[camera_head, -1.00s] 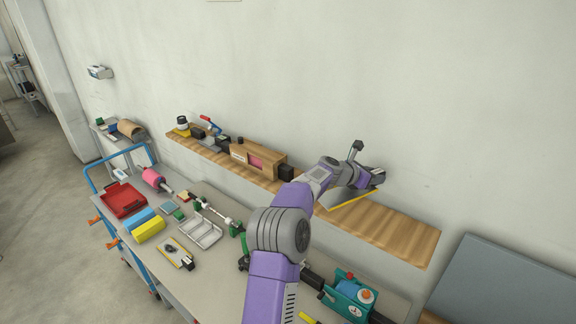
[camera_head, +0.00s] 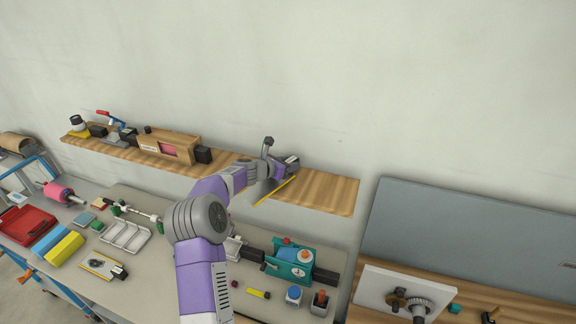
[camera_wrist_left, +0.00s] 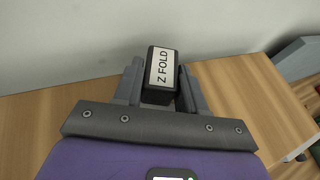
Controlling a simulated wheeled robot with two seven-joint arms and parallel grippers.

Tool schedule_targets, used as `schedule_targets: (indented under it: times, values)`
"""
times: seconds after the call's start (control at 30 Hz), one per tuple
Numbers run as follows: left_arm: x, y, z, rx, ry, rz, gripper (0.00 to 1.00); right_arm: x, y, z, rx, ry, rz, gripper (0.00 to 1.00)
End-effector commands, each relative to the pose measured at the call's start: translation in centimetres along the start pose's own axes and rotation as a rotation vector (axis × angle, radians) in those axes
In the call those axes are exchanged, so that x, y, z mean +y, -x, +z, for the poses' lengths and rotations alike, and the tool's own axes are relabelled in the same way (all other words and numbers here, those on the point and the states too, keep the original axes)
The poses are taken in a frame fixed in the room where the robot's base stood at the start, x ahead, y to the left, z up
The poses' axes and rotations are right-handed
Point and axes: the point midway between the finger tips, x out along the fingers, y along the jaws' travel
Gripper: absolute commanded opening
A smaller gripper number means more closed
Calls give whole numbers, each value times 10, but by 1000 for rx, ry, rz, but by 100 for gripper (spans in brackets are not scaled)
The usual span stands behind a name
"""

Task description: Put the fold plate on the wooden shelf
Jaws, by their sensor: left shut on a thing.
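The fold plate shows in the head view as a grey plate with a yellow edge (camera_head: 276,190), at the right part of the wooden shelf (camera_head: 325,192). In the left wrist view its black grip block (camera_wrist_left: 161,92) carries a white "Z FOLD" label. My left gripper (camera_head: 287,163) is shut on this block, with one finger on each side. The shelf's wood (camera_wrist_left: 235,95) shows around and below the gripper. I cannot tell whether the plate touches the shelf or hangs just above it. My right gripper is not in view.
A wooden box (camera_head: 170,146) with a pink part and a black block (camera_head: 203,155) stand left on the shelf. The shelf's right end is bare. Below are a teal device (camera_head: 290,262) and a white tray (camera_head: 125,237) on the bench. A grey panel (camera_head: 470,240) stands at right.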

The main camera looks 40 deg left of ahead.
Motion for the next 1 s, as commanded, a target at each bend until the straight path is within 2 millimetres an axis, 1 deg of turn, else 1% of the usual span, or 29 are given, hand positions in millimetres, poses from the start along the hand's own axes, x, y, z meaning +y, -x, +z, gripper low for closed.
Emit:
schedule_targets:
  times: [0.2, 0.33, 0.37, 0.5, 0.87, 1.0]
  values:
    - [0, 0, 1, -2, -1, 0, 7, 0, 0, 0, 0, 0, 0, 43]
    - [0, -1, -2, -2, -1, 0, 7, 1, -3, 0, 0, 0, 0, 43]
    - [0, -1, -2, -1, -1, 0, 43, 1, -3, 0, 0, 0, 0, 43]
    - [0, -1, -2, -1, -1, 0, 65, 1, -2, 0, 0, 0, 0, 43]
    - [0, 0, 2, -1, -1, 0, 66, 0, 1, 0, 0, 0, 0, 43]
    - [1, 14, 1, -2, -1, 2, 66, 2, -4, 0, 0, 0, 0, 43]
